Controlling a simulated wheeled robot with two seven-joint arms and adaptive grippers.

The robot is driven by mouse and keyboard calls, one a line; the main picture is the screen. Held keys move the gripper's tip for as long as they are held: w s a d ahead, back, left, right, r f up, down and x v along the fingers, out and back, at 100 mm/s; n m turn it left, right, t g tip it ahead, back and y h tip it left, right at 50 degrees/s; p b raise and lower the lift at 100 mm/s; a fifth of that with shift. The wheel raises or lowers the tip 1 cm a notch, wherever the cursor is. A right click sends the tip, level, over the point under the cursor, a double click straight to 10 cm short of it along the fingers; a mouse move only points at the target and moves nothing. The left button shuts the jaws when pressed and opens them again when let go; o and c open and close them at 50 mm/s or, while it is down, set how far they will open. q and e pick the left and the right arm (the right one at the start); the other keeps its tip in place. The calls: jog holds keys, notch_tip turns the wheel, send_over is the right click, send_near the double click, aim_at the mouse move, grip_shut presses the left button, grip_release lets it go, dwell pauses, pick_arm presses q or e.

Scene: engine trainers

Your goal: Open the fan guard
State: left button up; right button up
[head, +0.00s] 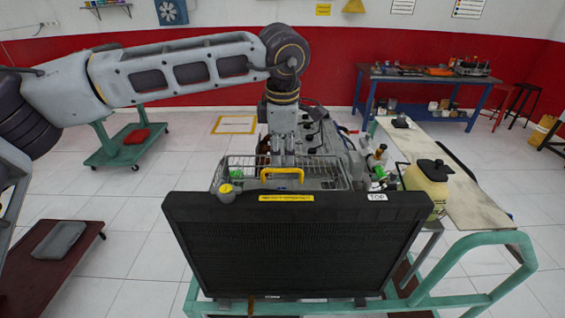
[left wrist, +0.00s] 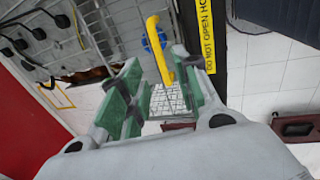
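The fan guard (head: 238,165) is a wire mesh frame behind the black radiator, with a yellow handle (head: 283,172) on top. The mesh also shows in the left wrist view (left wrist: 122,28), with the yellow handle (left wrist: 158,45) beside it. My left gripper (head: 283,160) points down just behind the handle in the head view. In the left wrist view its green-padded fingers (left wrist: 160,95) are apart, with the handle's lower end in line with the gap. I cannot tell whether they touch the handle. My right gripper is not in view.
A green rail (head: 470,260) edges the stand. A red cart (head: 55,262) is at the left; open floor lies between.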

aim_at(283, 170)
pick_arm(q)
jog(key=shift+w+f+p, duration=0.2)
jog(key=shift+w+f, duration=0.05)
jog(key=shift+f, duration=1)
jog(key=shift+w+f+p, duration=0.15)
jog(key=shift+w+f, duration=0.1)
jog(key=shift+f, duration=1)
grip_shut()
